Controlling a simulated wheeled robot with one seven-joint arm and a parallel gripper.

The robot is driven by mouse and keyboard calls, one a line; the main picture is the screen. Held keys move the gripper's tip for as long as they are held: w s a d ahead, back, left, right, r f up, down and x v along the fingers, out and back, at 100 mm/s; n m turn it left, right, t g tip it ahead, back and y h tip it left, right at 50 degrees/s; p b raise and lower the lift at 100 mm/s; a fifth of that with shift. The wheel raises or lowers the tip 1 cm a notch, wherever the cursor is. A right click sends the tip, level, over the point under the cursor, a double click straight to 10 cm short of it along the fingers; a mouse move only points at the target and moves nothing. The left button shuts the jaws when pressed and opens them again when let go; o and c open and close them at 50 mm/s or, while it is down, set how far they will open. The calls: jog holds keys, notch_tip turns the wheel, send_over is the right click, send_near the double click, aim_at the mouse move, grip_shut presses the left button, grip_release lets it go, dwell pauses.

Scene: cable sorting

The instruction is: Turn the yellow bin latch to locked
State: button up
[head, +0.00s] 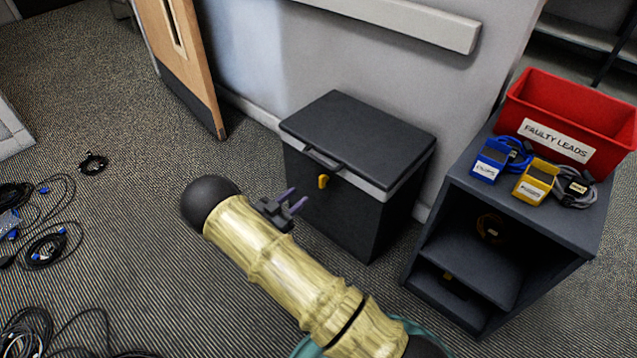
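A dark grey bin (345,207) with a closed lid (358,133) stands against the wall in the middle of the head view. A small yellow latch (323,181) sits on its front, just below the lid's handle (323,158). The latch looks upright, its longer side running up and down. My gripper (294,199) is in front of the bin, a little left of and below the latch in the picture. Its two fingers are apart with nothing visible between them. It appears clear of the latch, though the depth is hard to judge.
A dark shelf unit (459,229) stands right of the bin, with a red "FAULTY LEADS" bin (572,112), a blue-tagged lead (489,160) and a yellow-tagged lead (536,180) on top. Coiled cables (45,246) lie on the floor at left. Carpet left of the bin is clear.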

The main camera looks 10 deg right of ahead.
aim_at(320, 178)
jog(key=b+x, duration=0.4)
jog(key=x, duration=0.5)
jog(key=shift+w+d+f, duration=0.1)
jog(key=shift+w+d, duration=0.1)
jog(key=shift+d, duration=0.1)
jog(key=shift+w+d, duration=0.25)
jog(key=shift+d, duration=0.05)
grip_shut()
